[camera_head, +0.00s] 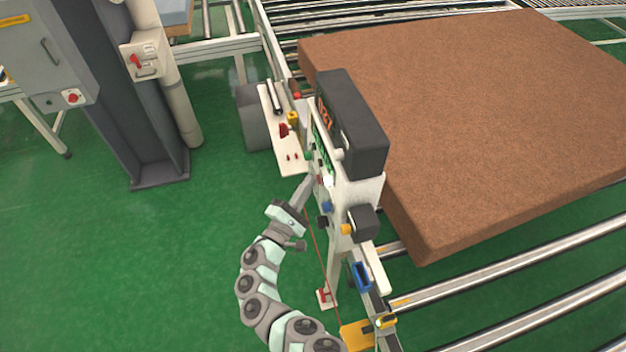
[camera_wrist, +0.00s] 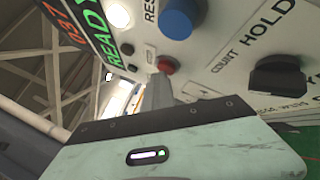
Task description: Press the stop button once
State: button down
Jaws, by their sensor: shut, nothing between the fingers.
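A red button (camera_wrist: 167,65) sits on the white control panel (camera_wrist: 215,60) in the wrist view; a small label beside it is too small to read, so I cannot confirm it says stop. My gripper (camera_wrist: 158,88) is shut and empty, with its fingertips just below the red button in that view. Whether they touch it I cannot tell. In the head view my gripper (camera_head: 305,184) points up at the panel's left face, where the buttons are small and partly hidden.
A blue button (camera_wrist: 178,20) by a RESET label and a black knob (camera_wrist: 279,77) near COUNT HOLD flank the red button. A lit display (camera_wrist: 110,50) reads READY. A brown mattress (camera_head: 480,110) lies on rollers behind the panel.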

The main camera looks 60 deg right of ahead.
dwell(0.4)
jog(key=shift+w+a+b, duration=0.45)
jog(key=shift+w+a, duration=0.35)
jog(key=shift+w, duration=0.1)
jog(key=shift+w, duration=0.1)
jog(key=w+a+b, duration=0.2)
jog(key=w+a, duration=0.1)
jog(key=shift+w+a, duration=0.1)
jog(key=shift+w, duration=0.25)
dwell(0.6)
